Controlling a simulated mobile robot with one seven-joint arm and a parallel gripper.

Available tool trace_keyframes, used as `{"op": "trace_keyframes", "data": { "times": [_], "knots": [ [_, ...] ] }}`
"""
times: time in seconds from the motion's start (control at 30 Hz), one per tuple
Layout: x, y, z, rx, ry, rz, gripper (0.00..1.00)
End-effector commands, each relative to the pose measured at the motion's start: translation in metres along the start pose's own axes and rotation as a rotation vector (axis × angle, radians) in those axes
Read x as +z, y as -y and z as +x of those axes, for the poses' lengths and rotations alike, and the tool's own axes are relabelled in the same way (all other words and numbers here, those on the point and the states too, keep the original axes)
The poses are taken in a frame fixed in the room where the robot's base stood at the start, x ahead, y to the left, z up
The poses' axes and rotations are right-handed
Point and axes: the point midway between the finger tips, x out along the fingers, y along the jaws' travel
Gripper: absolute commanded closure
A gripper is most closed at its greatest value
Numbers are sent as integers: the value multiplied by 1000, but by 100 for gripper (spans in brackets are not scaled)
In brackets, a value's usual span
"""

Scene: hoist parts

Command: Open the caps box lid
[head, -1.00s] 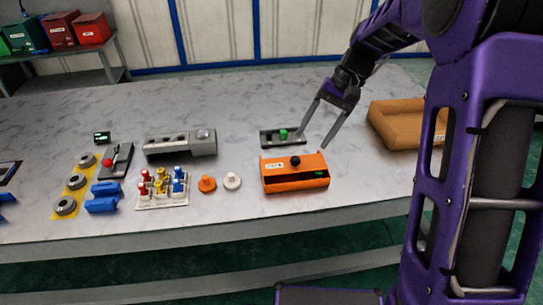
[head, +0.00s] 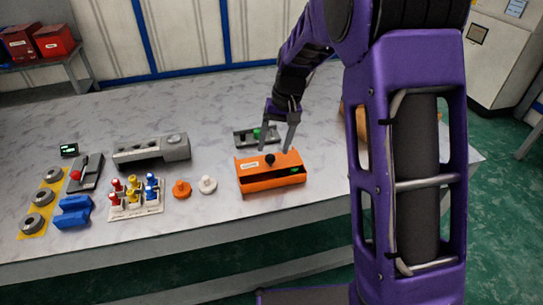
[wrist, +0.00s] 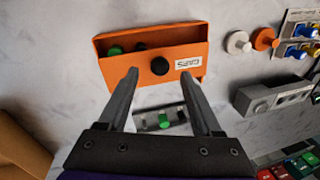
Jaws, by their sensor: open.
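The orange caps box (head: 272,183) stands on the table; it also shows at the top of the wrist view (wrist: 118,75). Its lid carries a label and a round black knob (head: 270,160). A gap along one side of the lid shows a green piece (head: 295,170) and a dark piece (wrist: 140,46) inside. My gripper (head: 274,150) is open and empty, pointing down at the lid. In the wrist view the knob (wrist: 160,66) appears between and slightly beyond the two fingertips (wrist: 160,80). I see no contact; the exact height above the lid is unclear.
A dark tray with a green knob (head: 257,133) lies behind the box. White (head: 208,184) and orange (head: 181,189) round pieces and a rack of coloured pegs (head: 136,197) stand to the left. A light-brown tray (wrist: 18,145) is on the other side. Table in front is narrow.

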Motion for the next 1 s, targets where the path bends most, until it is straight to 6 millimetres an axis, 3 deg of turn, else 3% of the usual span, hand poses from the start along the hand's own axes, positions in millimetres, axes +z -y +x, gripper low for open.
{"op": "trace_keyframes", "data": {
  "times": [0.2,0.6,1.0],
  "knots": [
    [0,0,30,1,1,-1,34],
    [0,0,37,0,-1,0,34],
    [0,0,37,0,-1,0,100]
  ]
}}
